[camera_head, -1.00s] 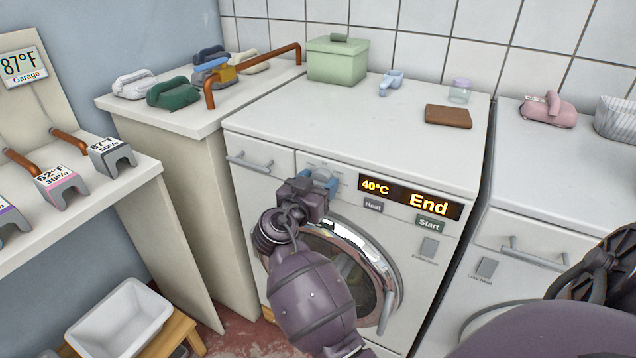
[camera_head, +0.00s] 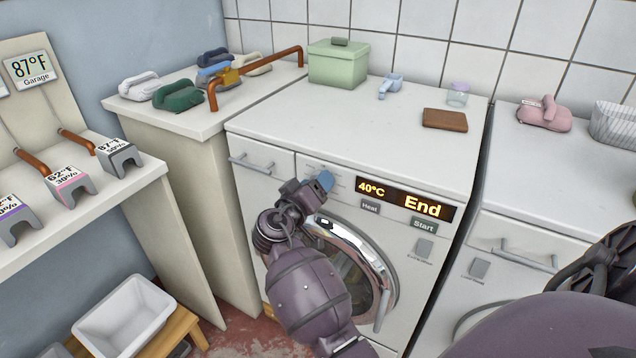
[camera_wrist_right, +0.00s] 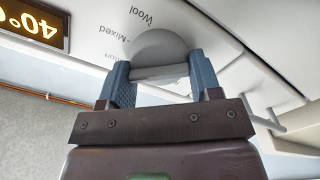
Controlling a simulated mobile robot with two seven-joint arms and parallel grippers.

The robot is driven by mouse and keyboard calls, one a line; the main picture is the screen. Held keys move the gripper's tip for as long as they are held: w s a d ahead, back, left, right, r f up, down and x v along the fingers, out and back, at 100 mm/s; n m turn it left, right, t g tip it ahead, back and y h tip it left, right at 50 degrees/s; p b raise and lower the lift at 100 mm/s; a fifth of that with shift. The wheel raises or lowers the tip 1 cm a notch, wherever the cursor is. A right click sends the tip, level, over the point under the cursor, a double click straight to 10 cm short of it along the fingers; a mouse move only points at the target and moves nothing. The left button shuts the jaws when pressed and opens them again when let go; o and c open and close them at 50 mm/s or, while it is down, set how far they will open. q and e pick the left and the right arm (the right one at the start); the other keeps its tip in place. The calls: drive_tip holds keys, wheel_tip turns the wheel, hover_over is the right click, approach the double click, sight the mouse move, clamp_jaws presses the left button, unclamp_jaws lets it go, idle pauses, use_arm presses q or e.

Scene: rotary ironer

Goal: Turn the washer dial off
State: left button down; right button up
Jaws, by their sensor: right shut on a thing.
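The washer (camera_head: 360,125) is white, with a lit display (camera_head: 405,198) reading "40°C" and "End". Its dial is a grey round knob with a raised bar, seen in the right wrist view (camera_wrist_right: 158,48). Labels "Wool", "Mixed" and a partly hidden one ending in "ton" surround it. My right gripper (camera_head: 322,182) is at the washer's front panel, left of the display, and hides the dial in the head view. In the right wrist view its blue fingers (camera_wrist_right: 162,82) stand on both sides of the dial's bar, shut on it. The dial's pointer is hard to read. My left gripper is not in view.
Below the panel is the round door (camera_head: 355,265) with a chrome rim. A Heat button (camera_head: 370,209) and a Start button (camera_head: 423,225) sit under the display. A drawer handle (camera_head: 250,165) is at the panel's left. A green box (camera_head: 338,65) and brown block (camera_head: 445,120) rest on top.

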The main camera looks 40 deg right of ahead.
drive_tip(key=n+p, duration=0.1)
drive_tip(key=n, duration=0.2)
drive_tip(key=shift+r, duration=0.15)
drive_tip(key=n+p, duration=0.1)
drive_tip(key=n, duration=0.2)
drive_tip(key=shift+w, duration=0.1)
drive_tip(key=shift+n+p, duration=0.6)
drive_tip(key=shift+n, duration=0.3)
drive_tip(key=shift+f+n+p, duration=0.2)
drive_tip(key=shift+n+p, duration=0.1)
drive_tip(key=shift+n, duration=0.4)
drive_tip(key=shift+f+n, duration=0.1)
drive_tip(key=shift+n, duration=0.3)
drive_tip(key=o, duration=0.7)
drive_tip(key=shift+c, duration=0.2)
drive_tip(key=shift+o, duration=1.1)
